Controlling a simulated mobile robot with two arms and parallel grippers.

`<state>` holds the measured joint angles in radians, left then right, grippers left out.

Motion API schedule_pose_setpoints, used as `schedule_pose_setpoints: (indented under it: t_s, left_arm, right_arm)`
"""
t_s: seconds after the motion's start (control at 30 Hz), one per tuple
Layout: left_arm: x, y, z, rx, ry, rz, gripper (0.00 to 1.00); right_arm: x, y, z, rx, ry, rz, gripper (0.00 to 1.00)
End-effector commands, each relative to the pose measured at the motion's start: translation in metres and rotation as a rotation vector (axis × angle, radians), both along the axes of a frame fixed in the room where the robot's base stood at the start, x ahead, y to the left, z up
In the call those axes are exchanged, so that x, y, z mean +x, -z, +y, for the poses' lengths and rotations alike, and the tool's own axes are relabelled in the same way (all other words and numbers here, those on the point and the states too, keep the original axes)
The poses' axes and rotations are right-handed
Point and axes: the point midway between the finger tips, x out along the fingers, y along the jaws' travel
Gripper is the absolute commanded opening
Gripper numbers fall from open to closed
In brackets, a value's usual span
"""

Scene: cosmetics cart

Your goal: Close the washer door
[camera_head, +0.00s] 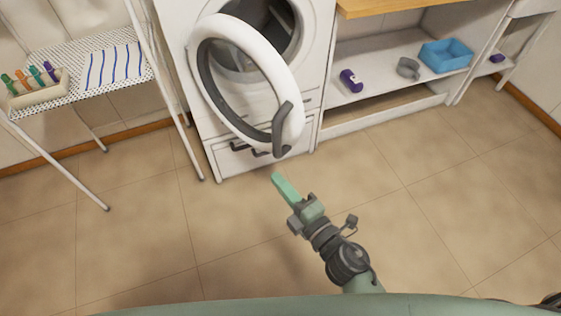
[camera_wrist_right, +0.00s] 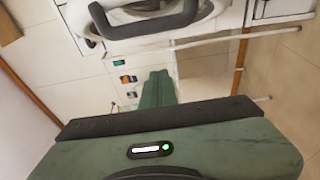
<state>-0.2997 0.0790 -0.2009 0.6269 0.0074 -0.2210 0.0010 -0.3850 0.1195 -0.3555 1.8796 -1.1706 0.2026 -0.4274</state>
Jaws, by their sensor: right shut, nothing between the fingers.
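The white washer (camera_head: 308,100) stands at the back, left of centre in the head view. Its round door (camera_head: 216,103) is swung wide open toward me, showing the dark drum opening (camera_head: 262,18) behind it. A dark grey handle (camera_head: 284,128) sits on the door's right edge. The door and handle also show at the top of the right wrist view, the handle (camera_wrist_right: 150,28) lying beyond the fingers. My right gripper (camera_head: 278,178) is shut and empty, in front of and below the handle, apart from it. My left gripper is not in view.
A white rack (camera_head: 120,92) left of the washer holds a striped cloth (camera_head: 113,66) and a tray (camera_head: 42,93) with several coloured clips. A low shelf (camera_head: 375,98) on the right holds a purple item (camera_head: 350,80), a grey ring-like item (camera_head: 408,68) and a blue bin (camera_head: 446,56). The tiled floor is clear.

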Motion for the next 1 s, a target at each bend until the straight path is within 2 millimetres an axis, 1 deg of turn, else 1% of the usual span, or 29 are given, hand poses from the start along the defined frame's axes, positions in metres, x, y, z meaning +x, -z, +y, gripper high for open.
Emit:
schedule_pose_setpoints:
  t_s: [0.07,0.17,0.37,0.57,0.6,0.63,0.7,0.8,1.0]
  left_arm:
    - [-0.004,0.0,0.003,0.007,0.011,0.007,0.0]
    - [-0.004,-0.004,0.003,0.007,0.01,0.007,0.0]
    - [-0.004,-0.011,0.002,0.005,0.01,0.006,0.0]
    - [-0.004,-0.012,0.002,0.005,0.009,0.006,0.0]
    - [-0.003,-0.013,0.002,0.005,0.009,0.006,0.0]
    - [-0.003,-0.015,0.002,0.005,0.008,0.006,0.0]
    - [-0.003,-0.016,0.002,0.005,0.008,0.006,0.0]
    - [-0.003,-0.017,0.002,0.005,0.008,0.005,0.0]
    - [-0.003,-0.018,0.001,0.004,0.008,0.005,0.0]
  right_arm:
    - [0.003,-0.005,0.004,-0.006,-0.005,-0.017,0.0]
    - [0.013,-0.007,0.01,-0.006,-0.005,-0.017,0.0]
    - [0.048,-0.008,0.031,-0.004,-0.003,-0.017,0.0]
    - [0.084,-0.006,0.054,-0.001,-0.002,-0.014,0.0]
    - [0.088,-0.006,0.054,-0.005,-0.002,-0.013,0.0]
    - [0.088,-0.005,0.045,-0.008,-0.001,-0.011,0.0]
    - [0.089,-0.005,0.034,-0.007,-0.001,-0.011,0.0]
    - [0.091,-0.004,0.024,-0.006,-0.002,-0.011,0.0]
    - [0.093,-0.004,0.015,-0.004,-0.003,-0.012,0.0]
